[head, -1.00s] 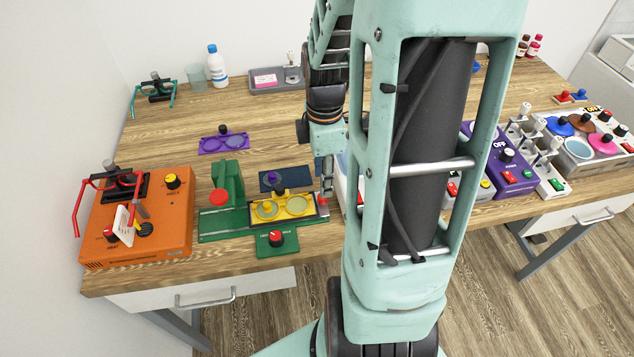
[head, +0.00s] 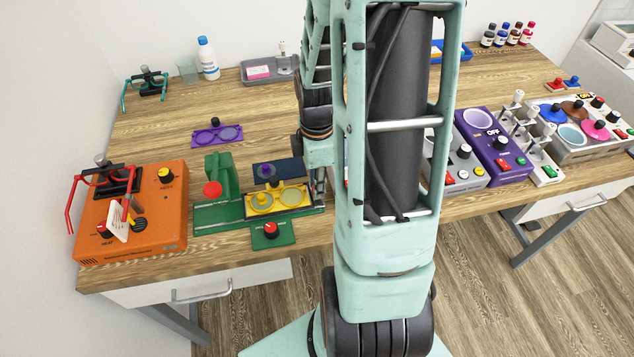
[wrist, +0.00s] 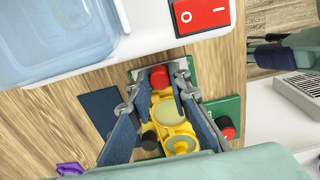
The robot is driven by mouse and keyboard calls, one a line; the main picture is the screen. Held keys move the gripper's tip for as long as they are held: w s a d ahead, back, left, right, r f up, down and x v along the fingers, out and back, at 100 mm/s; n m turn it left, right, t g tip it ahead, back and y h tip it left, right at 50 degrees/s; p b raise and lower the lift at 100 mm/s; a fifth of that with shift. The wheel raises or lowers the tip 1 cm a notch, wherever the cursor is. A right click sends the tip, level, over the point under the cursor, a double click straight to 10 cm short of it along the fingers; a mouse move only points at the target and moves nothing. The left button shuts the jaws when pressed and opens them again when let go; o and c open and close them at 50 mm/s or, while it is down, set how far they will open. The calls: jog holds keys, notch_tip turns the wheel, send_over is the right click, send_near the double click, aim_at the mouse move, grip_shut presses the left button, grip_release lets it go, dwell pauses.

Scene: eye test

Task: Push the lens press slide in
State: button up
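The green lens press (head: 220,170) with a red knob stands at the front left of the table. Its slide (head: 276,200) carries a yellow frame with two round lenses and sticks out to the right of the press. In the wrist view the yellow frame (wrist: 172,120) lies between my fingers, and a red knob (wrist: 160,77) at the slide's outer end shows between the fingertips. My gripper (wrist: 157,72) is open, with a visible gap on both sides of that knob. In the head view my gripper (head: 318,190) is at the slide's right end, partly hidden by my arm.
An orange machine (head: 135,215) with red glasses stands left of the press. A dark blue pad (head: 278,170) lies behind the slide, and a green dial plate (head: 271,233) in front. A white device with a red switch (wrist: 200,15) is close beside my gripper.

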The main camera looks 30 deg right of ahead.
aim_at(280, 197)
grip_shut()
jog(key=w+a, duration=0.1)
jog(key=a, duration=0.1)
jog(key=w+a, duration=0.1)
jog(key=a, duration=0.2)
jog(key=a+b, duration=0.1)
jog(key=a, duration=0.2)
jog(key=shift+w+a, duration=0.25)
jog(key=shift+w, duration=0.15)
jog(key=o, duration=0.6)
grip_release()
jog(key=shift+a, duration=0.1)
jog(key=shift+o, duration=0.4)
jog(key=shift+r, duration=0.1)
